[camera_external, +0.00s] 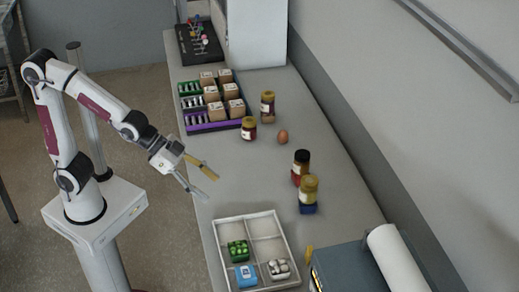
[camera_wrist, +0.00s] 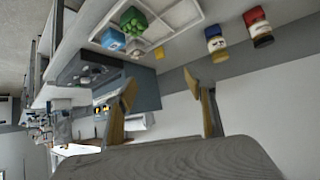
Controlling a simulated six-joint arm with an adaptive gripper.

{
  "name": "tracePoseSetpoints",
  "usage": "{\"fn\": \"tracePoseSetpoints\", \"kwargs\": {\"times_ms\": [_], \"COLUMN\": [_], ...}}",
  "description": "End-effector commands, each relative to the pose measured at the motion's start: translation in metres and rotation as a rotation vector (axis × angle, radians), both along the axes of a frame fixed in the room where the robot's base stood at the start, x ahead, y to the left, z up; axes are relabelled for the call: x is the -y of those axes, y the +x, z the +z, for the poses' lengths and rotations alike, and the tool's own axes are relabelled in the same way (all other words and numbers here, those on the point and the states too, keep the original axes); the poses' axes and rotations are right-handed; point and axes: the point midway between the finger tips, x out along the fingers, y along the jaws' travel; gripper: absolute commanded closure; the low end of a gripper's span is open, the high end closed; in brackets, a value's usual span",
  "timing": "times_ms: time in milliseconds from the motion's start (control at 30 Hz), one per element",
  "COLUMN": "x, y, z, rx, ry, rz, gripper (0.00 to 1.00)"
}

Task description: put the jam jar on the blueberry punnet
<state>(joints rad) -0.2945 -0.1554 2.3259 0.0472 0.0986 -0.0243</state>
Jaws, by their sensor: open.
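My gripper (camera_external: 212,189) is open and empty, above the counter's left edge, apart from both. Its fingers (camera_wrist: 160,88) show in the wrist view.
The white divided tray (camera_external: 267,212) also holds a green punnet (camera_external: 238,250) and a whitish item (camera_external: 278,268). A taller jar (camera_external: 268,106), an egg (camera_external: 283,136), a dark-lidded jar (camera_external: 301,167) and a yellow-lidded, blue-based jar (camera_external: 308,194) stand nearby. The counter's middle is clear.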

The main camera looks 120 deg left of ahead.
Motion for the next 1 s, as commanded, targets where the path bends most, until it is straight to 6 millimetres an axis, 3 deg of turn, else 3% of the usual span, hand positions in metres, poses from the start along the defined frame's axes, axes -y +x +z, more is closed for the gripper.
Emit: {"fn": "tracePoseSetpoints", "kwargs": {"times_ms": [200,500,800,1000], "x": [0.042,0.090,0.126,0.138], "y": [-0.044,-0.114,-0.189,-0.225], "z": [0.008,0.008,0.000,-0.006], "rx": [-0.075,-0.188,-0.302,-0.358], "ry": [-0.022,-0.047,-0.066,-0.072], "rz": [-0.059,-0.142,-0.227,-0.265], "gripper": [0.45,0.45,0.45,0.45]}}
